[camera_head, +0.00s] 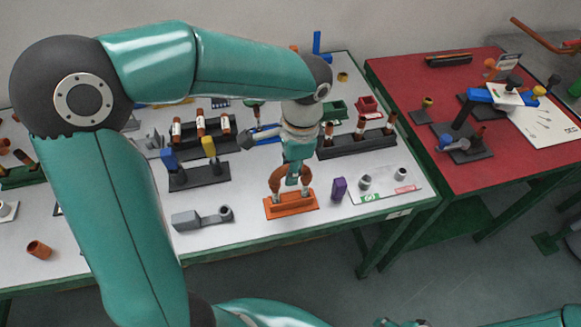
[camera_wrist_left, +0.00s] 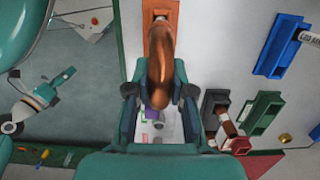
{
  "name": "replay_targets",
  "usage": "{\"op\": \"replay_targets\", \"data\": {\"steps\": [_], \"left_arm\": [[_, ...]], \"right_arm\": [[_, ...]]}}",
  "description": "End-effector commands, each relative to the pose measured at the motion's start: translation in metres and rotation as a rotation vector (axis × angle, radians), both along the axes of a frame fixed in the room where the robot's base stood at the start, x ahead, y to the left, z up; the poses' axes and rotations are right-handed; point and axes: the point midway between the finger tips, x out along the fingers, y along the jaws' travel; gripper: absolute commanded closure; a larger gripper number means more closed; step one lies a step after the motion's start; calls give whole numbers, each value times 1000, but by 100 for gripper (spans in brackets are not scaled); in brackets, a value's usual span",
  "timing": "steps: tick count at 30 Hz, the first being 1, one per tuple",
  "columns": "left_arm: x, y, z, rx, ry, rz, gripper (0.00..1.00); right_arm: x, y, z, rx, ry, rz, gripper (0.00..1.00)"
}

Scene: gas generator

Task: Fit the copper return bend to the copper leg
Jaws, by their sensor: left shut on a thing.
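My left gripper (camera_head: 292,172) is shut on the copper return bend (camera_head: 276,181), whose two ends point down on either side of the fingers. In the left wrist view the bend (camera_wrist_left: 160,75) lies between the fingers (camera_wrist_left: 160,97). The bend's ends are right at two pale stubs on an orange base (camera_head: 291,207); I cannot tell whether they are seated. The base also shows in the left wrist view (camera_wrist_left: 160,10), behind the bend. I cannot make out the copper leg separately. My right gripper (camera_wrist_left: 52,90) is small at the left of the wrist view.
A purple block (camera_head: 339,189) stands right of the base. A white plate (camera_head: 380,196) with grey fittings lies further right. A grey bracket (camera_head: 203,217) lies left. Black racks with copper tubes (camera_head: 357,140) stand behind. A red table (camera_head: 412,88) is at the right.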

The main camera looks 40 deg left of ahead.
Motion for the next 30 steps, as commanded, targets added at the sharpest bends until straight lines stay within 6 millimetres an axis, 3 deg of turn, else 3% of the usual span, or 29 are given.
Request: {"op": "replay_targets", "data": {"steps": [10, 11, 16, 25, 30], "left_arm": [[0, 0, -10, 1, 1, 0, 100], [0, 0, -9, 0, 0, 0, 75], [0, 0, -8, 0, 0, 0, 49], [0, 0, -8, 0, 0, 0, 49], [2, -1, 4, 1, -3, 0, 49]], "right_arm": [[0, 0, -8, 0, 0, 0, 40], [0, 0, -7, 0, 0, 0, 40], [0, 0, -6, 0, 0, 0, 40], [0, 0, -6, 0, 0, 0, 40], [0, 0, -6, 0, 0, 0, 40]]}}
